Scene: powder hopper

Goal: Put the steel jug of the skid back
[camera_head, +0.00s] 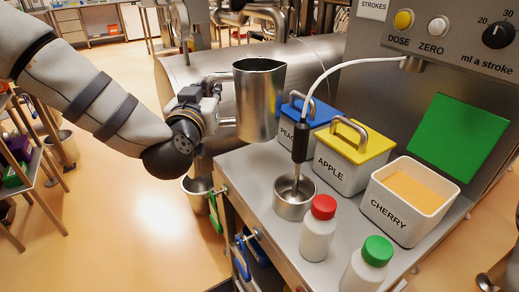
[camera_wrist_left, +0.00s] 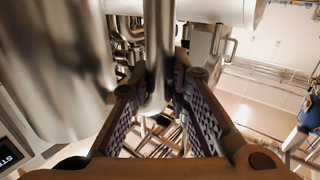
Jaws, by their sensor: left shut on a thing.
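The steel jug (camera_head: 260,98) is upright in the air in the head view, over the left end of the steel bench and in front of a large steel cylinder. My left gripper (camera_head: 211,92) is at its left side, shut on the jug's handle. In the left wrist view, the handle (camera_wrist_left: 158,55) stands between the two purple-padded fingers of the gripper (camera_wrist_left: 158,95). The jug's body (camera_wrist_left: 60,65) fills the left of that view. I cannot make out the skid's place for the jug. My right gripper is not in view.
On the bench (camera_head: 265,215) stand a steel cup (camera_head: 294,205) with a probe, a red-capped bottle (camera_head: 319,230), a green-capped bottle (camera_head: 368,268), and tubs: blue-lidded peach (camera_head: 292,137), yellow-lidded apple (camera_head: 340,177), open cherry (camera_head: 402,218). Its green lid (camera_head: 459,138) leans behind. Open floor (camera_head: 130,220) lies left.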

